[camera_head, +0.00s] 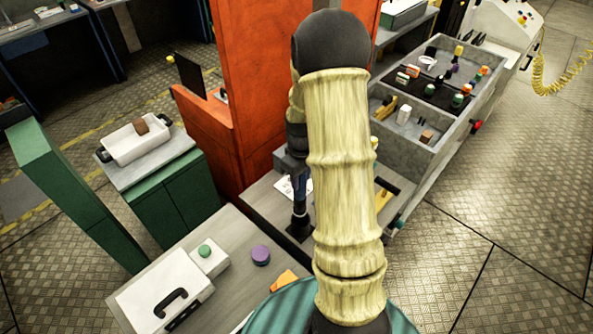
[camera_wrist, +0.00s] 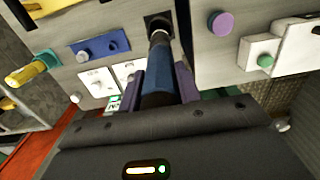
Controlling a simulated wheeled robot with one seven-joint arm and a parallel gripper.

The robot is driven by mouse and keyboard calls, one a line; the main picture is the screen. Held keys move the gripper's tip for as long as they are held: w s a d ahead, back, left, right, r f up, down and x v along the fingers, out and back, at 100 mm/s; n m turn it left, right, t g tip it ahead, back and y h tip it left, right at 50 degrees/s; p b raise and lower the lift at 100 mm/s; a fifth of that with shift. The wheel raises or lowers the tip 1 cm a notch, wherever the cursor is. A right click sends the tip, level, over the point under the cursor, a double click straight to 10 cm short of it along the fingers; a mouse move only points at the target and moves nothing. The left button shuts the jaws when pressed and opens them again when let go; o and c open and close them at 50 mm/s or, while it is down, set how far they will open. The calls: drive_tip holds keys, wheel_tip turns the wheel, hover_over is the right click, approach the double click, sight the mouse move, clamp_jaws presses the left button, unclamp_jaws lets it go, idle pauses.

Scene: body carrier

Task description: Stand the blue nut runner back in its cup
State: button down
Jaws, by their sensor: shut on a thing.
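The blue nut runner (camera_wrist: 184,78) is between the fingers of my gripper (camera_wrist: 162,82), which is shut on it. The tool also shows in the head view (camera_head: 300,188), roughly upright beside my arm, with its dark narrow end down. In the wrist view that end is at the dark square cup (camera_wrist: 152,19). The cup shows as a black patch in the head view (camera_head: 293,232), on the grey bench. Whether the end is inside the cup or just above it, I cannot tell. My arm hides most of the gripper in the head view.
A purple knob (camera_head: 260,255) and a white box with a green button (camera_head: 205,252) are on the near grey worktop. An orange panel (camera_head: 245,90) stands behind the bench. A grey compartment bin (camera_head: 455,125) with small items is at right. Open floor lies at lower right.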

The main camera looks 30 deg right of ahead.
sight(302, 188)
drive_tip(key=shift+s+d+r, duration=0.1)
drive_tip(key=shift+s, duration=0.15)
drive_tip(key=shift+w+f+b, duration=0.15)
drive_tip(key=shift+f+b, duration=0.65)
drive_tip(key=shift+f, duration=0.35)
drive_tip(key=shift+d+f+b, duration=0.1)
drive_tip(key=shift+f+b, duration=0.45)
drive_tip(key=shift+f, duration=0.2)
drive_tip(key=shift+s+f+b, duration=0.2)
drive_tip(key=shift+f+b, duration=0.35)
drive_tip(key=shift+f, duration=0.15)
drive_tip(key=shift+w+r, duration=0.15)
drive_tip(key=shift+w, duration=0.05)
drive_tip(key=shift+s+r, duration=0.1)
drive_tip(key=shift+s, duration=0.2)
drive_tip(key=shift+w+p, duration=0.15)
drive_tip(key=shift+p, duration=0.15)
